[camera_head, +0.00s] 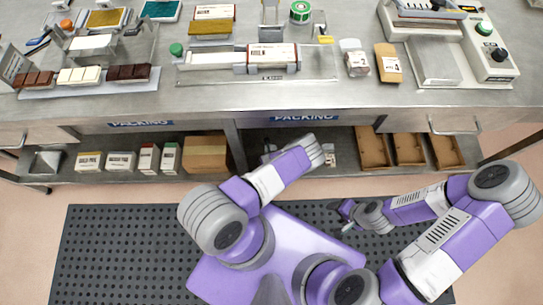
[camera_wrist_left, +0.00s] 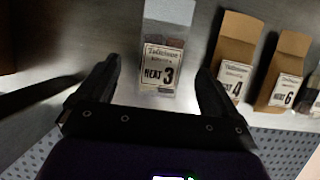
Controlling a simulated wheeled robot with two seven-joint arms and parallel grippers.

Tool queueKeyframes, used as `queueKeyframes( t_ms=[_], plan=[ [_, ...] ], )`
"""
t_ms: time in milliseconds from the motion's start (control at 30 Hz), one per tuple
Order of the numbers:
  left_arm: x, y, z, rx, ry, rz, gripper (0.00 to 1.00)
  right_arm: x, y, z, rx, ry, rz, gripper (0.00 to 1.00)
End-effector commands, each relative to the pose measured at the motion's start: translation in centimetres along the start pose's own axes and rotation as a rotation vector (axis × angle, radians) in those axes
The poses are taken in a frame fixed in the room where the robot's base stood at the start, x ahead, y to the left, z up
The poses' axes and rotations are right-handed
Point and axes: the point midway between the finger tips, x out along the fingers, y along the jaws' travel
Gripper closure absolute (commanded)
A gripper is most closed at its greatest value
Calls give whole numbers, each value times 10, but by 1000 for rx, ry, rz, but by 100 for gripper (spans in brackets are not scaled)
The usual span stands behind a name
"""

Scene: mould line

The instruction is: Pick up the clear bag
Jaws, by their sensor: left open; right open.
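In the left wrist view a clear bag (camera_wrist_left: 166,30) with a white "NEXT 3" label and dark contents lies on a metal surface. My left gripper (camera_wrist_left: 158,75) is open, its two dark fingers on either side of the label end. I cannot tell whether they touch the bag. In the head view my left arm reaches to the lower shelf, and its fingers are mostly hidden. My right gripper (camera_head: 347,217) is open and empty above the dark floor mat.
Brown bags labelled 4 (camera_wrist_left: 233,75) and 6 (camera_wrist_left: 287,85) lie right of the clear bag. The lower shelf (camera_head: 290,165) sits under the packing table (camera_head: 270,97). Another clear bag (camera_head: 357,62) and a brown bag (camera_head: 388,64) are on the tabletop. The mat (camera_head: 110,250) is clear at left.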

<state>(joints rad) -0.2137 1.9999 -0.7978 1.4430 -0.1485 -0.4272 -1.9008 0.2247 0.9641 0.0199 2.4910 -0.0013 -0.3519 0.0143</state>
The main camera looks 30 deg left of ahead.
Motion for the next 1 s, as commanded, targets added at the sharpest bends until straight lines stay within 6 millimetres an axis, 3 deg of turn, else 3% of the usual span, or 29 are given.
queueKeyframes(
  t_ms=[33, 200, 467, 867, 1000],
  plan=[
    [12, -1, -3, -4, 1, 0, 6, 9, 3, 0, 0, 0, 0, 37],
    [28, -1, -3, -4, 2, 1, 6, 17, 6, -1, 0, 0, 0, 37],
    [29, -1, -1, -2, 1, 1, 6, 16, 6, -1, 0, 0, 0, 37],
    [29, -1, -2, -3, 2, 1, 65, 16, 6, -1, 0, 0, 0, 37],
    [29, -1, -2, -3, 2, 1, 67, 16, 6, -1, 0, 0, 0, 37]
  ],
)
